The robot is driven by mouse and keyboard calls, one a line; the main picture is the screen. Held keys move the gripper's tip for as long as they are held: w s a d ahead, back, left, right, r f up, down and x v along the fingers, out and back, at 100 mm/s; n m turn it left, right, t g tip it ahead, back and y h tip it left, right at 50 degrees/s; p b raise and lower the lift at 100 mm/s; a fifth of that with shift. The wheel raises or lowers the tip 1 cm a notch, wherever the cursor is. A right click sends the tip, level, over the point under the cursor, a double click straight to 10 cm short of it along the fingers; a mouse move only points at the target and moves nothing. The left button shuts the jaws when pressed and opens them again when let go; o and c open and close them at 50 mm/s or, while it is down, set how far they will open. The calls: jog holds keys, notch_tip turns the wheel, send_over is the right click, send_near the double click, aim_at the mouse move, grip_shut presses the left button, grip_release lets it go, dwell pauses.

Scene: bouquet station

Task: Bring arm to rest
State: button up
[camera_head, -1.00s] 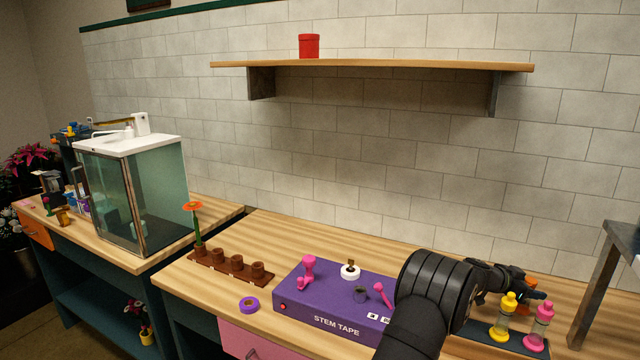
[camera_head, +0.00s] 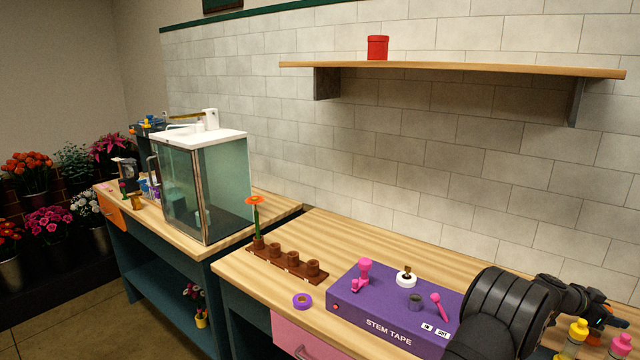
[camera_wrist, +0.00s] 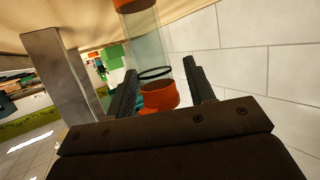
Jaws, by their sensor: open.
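My gripper (camera_head: 602,312) is at the right end of the wooden bench, beyond the purple stem tape box (camera_head: 390,318), with my dark arm stretched low from the bottom edge. In the wrist view the two black fingers (camera_wrist: 160,85) stand apart with a wide gap. A clear tube with orange ends (camera_wrist: 157,95) shows between them, seemingly beyond the tips. I cannot tell whether anything touches it. In the head view my arm and gripper hide part of what stands there.
A yellow bottle (camera_head: 572,340) and a pink bottle (camera_head: 619,346) stand close by my gripper. A brown holder (camera_head: 289,262) with an orange flower (camera_head: 255,213) and a purple tape roll (camera_head: 302,300) lie left of the box. A shelf (camera_head: 450,68) hangs above.

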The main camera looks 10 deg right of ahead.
jog(key=shift+a+f, duration=0.15)
jog(key=shift+f, duration=0.7)
jog(key=r+v, duration=0.1)
jog(key=v, duration=1)
jog(key=x, duration=1.1)
jog(key=shift+f, duration=0.35)
notch_tip(320, 180, up, 21)
jog(key=s+a+r+n+t, duration=0.1)
jog(key=s+a+r, duration=0.1)
jog(key=a, duration=0.7)
jog(key=s+a+r+n+t, duration=0.2)
jog(key=s+a, duration=0.1)
jog(key=a, duration=0.6)
jog(key=shift+s+r+t, duration=0.15)
jog(key=shift+s+t, duration=0.05)
jog(key=shift+t, duration=0.1)
